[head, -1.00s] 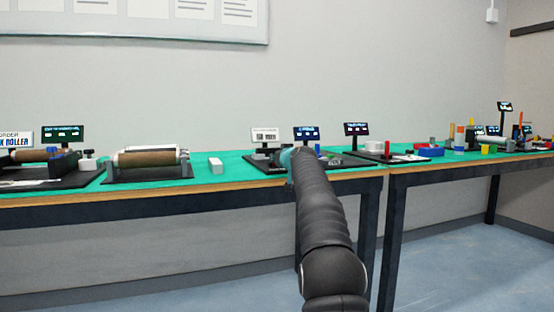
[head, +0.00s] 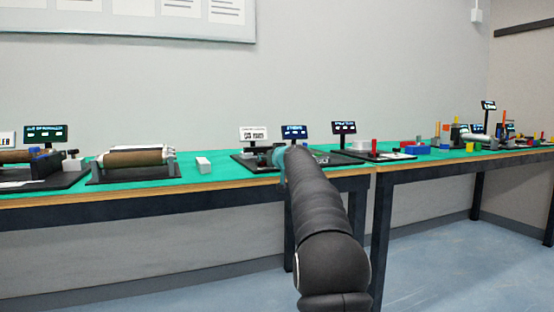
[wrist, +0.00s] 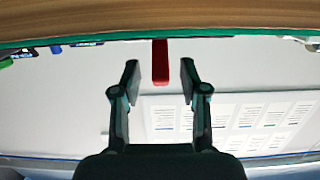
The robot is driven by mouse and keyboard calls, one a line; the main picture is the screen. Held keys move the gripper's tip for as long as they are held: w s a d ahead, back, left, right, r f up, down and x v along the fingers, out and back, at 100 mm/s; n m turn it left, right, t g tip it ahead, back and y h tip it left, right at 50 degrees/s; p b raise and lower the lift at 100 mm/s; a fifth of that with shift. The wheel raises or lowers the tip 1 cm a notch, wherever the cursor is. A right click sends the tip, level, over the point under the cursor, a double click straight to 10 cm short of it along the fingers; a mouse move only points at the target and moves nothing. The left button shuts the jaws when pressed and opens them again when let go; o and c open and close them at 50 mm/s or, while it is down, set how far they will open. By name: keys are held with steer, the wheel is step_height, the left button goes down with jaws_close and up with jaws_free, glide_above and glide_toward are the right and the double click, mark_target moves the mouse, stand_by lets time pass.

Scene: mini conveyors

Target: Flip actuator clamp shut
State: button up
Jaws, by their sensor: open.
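My gripper (wrist: 160,72) is open and empty in the wrist view, which is upside down. A red upright bar (wrist: 160,62) shows between its two fingers, beyond the tips, and seems untouched. The bar looks like a clamp handle, but its base is not visible. In the head view a red upright piece (head: 374,146) stands on a dark board right of my arm; I cannot tell for sure that it is the same one.
A green-topped bench (head: 222,178) runs along the wall, with its wooden edge (wrist: 160,18) close in the wrist view. Small screens (head: 294,131) stand behind my arm. More parts crowd the right bench.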

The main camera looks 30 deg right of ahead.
steer(key=s, duration=0.8)
steer(key=shift+a+r, duration=0.35)
steer(key=shift+r, duration=0.1)
